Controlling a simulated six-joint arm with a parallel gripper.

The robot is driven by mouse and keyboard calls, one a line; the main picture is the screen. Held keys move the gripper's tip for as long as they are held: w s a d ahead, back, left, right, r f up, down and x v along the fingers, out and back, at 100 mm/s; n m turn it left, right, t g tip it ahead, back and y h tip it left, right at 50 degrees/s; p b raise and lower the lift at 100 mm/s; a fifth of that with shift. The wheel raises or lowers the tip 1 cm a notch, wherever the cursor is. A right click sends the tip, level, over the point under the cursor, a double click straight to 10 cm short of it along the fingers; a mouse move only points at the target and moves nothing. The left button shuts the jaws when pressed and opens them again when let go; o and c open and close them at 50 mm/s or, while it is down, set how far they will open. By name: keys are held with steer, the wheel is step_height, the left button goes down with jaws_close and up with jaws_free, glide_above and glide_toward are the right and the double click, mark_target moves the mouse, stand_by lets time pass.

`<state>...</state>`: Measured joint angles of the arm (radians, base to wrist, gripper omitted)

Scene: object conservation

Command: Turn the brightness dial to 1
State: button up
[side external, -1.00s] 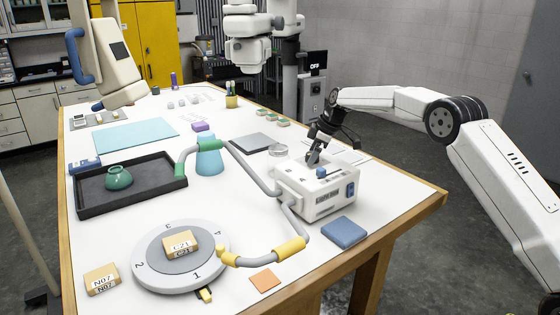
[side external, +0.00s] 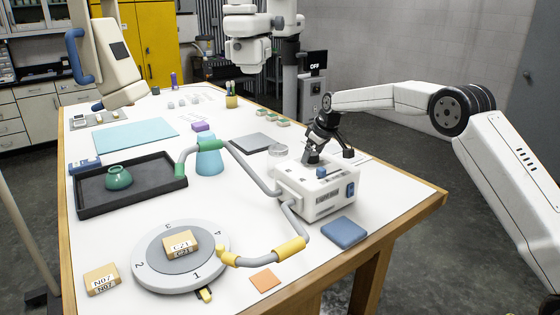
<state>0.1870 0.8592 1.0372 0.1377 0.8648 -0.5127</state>
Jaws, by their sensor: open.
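A white box (side external: 318,202) stands on the right side of the table, with a small blue knob (side external: 321,172) on its top and a blue part (side external: 350,189) on its right side. I cannot read the markings on the box top, so I cannot tell which setting the knob points to. My gripper (side external: 329,156) is open and empty, just above and behind the knob. A gap seems to lie between the fingers and the knob, but contact is too small to judge.
A round numbered turntable (side external: 151,278) bears a block marked C21 (side external: 180,244). A blue pad (side external: 344,230) lies in front of the box. A dark tray (side external: 140,203) holds a green pot (side external: 119,177).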

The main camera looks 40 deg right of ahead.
steer(key=shift+a+m+h, duration=0.1)
steer(key=shift+m+h, duration=0.9)
steer(key=shift+m, duration=1.5)
steer(key=v, duration=0.7)
steer(key=shift+s+a+r, duration=0.25)
steer(key=shift+s, duration=0.15)
steer(key=shift+g, duration=0.3)
steer(key=shift+s+a+f, duration=0.35)
steer(key=shift+s, duration=0.4)
steer(key=shift+s+a+f, duration=0.35)
steer(key=shift+s+f, duration=0.05)
steer(key=shift+s, duration=0.3)
steer(key=shift+s+a+f, duration=0.35)
steer(key=shift+s+a, duration=0.05)
steer(key=shift+s, duration=0.35)
steer(key=s+a+f, duration=0.2)
steer(key=s+f, duration=0.1)
steer(key=s, duration=0.4)
steer(key=s+a+f+n+y, duration=0.1)
steer(key=s+a+f, duration=0.1)
steer(key=s, duration=0.6)
steer(key=s+a+f+g, duration=0.1)
steer(key=s+a+f, duration=0.1)
steer(key=s+f, duration=0.2)
steer(key=shift+s+n, duration=0.4)
steer(key=shift+s, duration=1.45)
steer(key=shift+w, duration=0.1)
